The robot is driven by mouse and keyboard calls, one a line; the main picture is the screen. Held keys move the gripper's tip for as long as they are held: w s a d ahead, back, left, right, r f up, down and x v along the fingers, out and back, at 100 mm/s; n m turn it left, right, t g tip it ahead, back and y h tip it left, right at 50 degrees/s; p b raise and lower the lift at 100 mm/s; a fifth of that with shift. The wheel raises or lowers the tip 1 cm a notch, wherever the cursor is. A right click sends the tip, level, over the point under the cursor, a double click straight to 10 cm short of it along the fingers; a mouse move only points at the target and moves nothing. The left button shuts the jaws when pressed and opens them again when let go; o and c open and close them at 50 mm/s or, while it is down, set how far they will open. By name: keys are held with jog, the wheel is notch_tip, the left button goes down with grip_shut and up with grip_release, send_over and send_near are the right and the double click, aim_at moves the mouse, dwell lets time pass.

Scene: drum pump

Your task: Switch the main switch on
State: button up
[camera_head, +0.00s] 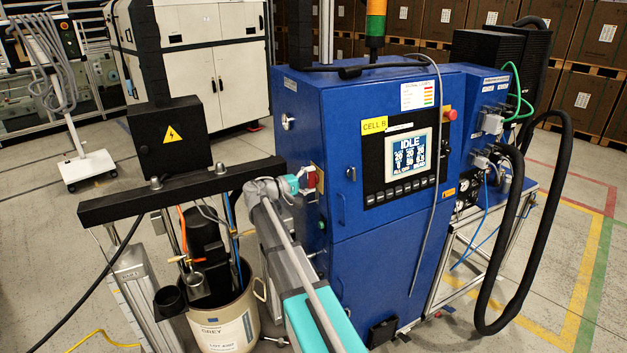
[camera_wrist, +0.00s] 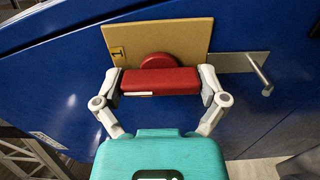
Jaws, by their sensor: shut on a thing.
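The main switch has a red bar handle (camera_wrist: 160,76) and a round red base (camera_wrist: 158,60) on a yellow plate (camera_wrist: 190,38). It is on the side of the blue cabinet (camera_head: 385,245). In the head view, only part of the red switch (camera_head: 311,179) shows beside my arm. My gripper (camera_wrist: 161,85) has a finger against each end of the bar and is shut on it. In the wrist view the bar lies level across the picture. A "1" mark is at the plate's left edge; other marks are hidden.
A metal latch handle (camera_wrist: 262,80) sticks out right of the plate in the wrist view. The panel display (camera_head: 409,156) reads IDLE. A dark beam (camera_head: 180,190) and an open drum (camera_head: 228,325) stand close left of my arm.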

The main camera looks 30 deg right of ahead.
jog(key=shift+a+f, duration=0.1)
jog(key=shift+a, duration=0.05)
jog(key=o, duration=0.8)
jog(key=shift+a, duration=0.15)
jog(key=a, duration=1.1)
jog(key=shift+s+a, duration=0.2)
jog(key=shift+a, duration=0.2)
